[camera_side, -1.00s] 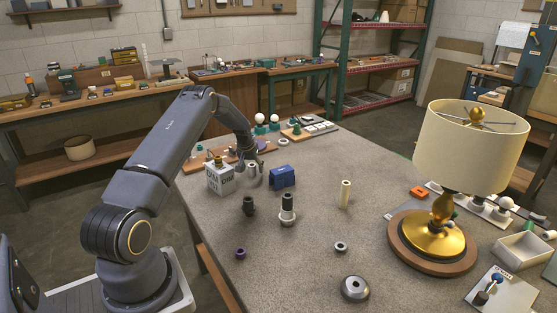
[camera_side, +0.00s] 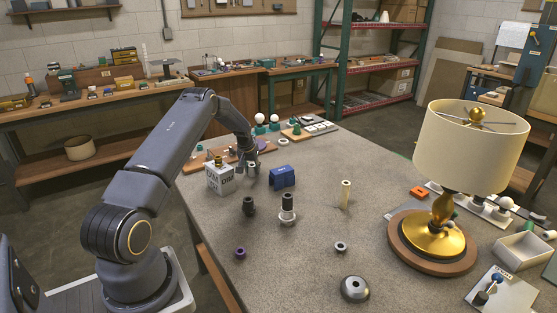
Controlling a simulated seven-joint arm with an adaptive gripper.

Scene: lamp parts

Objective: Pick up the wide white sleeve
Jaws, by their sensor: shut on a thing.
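My gripper (camera_side: 251,180) points down over the far left part of the grey table, between the white box and the blue block. It is shut on a small pale piece (camera_side: 252,167), which looks like the wide white sleeve. The fingers hide most of it, so its shape and its height above the table are hard to tell.
A white lettered box (camera_side: 219,180) stands close left of my gripper, and a blue block (camera_side: 283,177) close right. Nearer are a black fitting (camera_side: 248,206), a black-and-white fitting (camera_side: 287,212) and a cream tube (camera_side: 346,192). A gold lamp (camera_side: 441,235) stands at right.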

